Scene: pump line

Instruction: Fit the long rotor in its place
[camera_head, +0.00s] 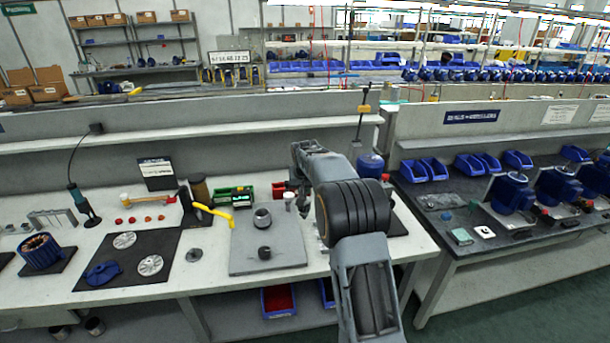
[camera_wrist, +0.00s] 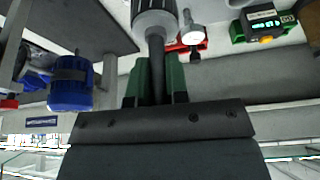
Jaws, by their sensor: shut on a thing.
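In the wrist view my gripper (camera_wrist: 155,82) has green fingers closed around the dark shaft of a rotor (camera_wrist: 153,20). The rotor's ribbed grey body is cut off by the top edge. In the head view my arm hides the gripper and the held rotor. A grey hollow cylinder (camera_head: 262,218) and a shorter dark one (camera_head: 264,252) stand on a grey plate (camera_head: 245,262). A blue housing with copper windings (camera_head: 40,252) stands on a dark mat at the far left. I cannot tell which place belongs to the rotor.
Left on the bench is a black mat (camera_head: 125,242) with metal discs and a blue part. A yellow-handled tool (camera_head: 212,212) stands left of the plate. A blue motor (camera_head: 370,165) also shows in the wrist view (camera_wrist: 72,82). Green (camera_head: 243,193) and red bins sit behind.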

